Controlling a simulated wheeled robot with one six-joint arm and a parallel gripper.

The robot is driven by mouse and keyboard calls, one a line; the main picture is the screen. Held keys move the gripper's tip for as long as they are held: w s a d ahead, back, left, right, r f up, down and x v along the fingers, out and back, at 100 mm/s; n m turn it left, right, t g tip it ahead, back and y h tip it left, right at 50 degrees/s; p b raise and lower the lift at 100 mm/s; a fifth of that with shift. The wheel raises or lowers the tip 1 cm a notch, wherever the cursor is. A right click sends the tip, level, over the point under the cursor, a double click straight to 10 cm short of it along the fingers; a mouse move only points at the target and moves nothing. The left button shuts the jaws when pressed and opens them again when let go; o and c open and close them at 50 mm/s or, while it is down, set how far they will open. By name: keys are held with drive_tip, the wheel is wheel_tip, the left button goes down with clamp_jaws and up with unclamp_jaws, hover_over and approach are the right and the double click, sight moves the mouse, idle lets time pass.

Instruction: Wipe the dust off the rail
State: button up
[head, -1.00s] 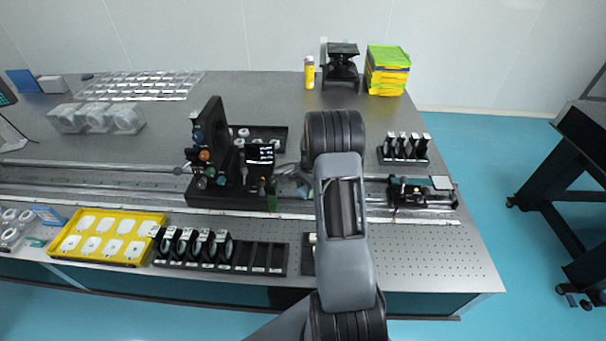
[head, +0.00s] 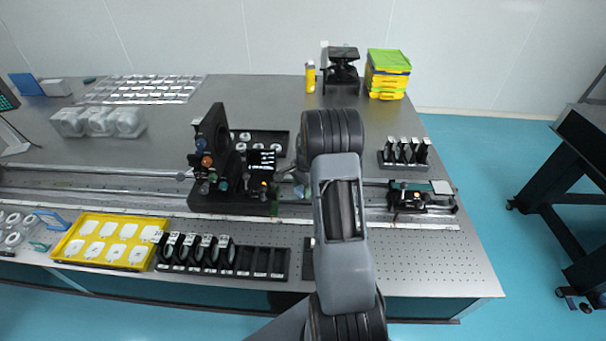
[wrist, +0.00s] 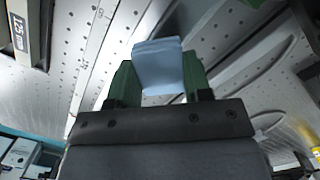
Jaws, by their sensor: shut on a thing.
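My gripper shows in the wrist view (wrist: 158,75) with green fingers on either side of a folded pale blue cloth (wrist: 160,66). It is shut on the cloth. In the head view my forearm covers most of the gripper. The long metal rail (head: 100,170) runs left to right across the table, and my arm hides part of its right half. In the wrist view, the cloth is over the pale metal surfaces; I cannot tell whether it touches the rail. I cannot make out dust clearly.
A black optical mount (head: 215,150) stands at the rail left of my arm. A small black carriage (head: 415,196) sits on the rail to the right. A yellow tray (head: 68,251) and a black lens rack (head: 250,275) lie along the front. Black holders (head: 403,154) stand behind the carriage.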

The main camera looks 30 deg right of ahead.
drive_tip(key=shift+r+p, duration=1.35)
drive_tip(key=shift+r, duration=1.05)
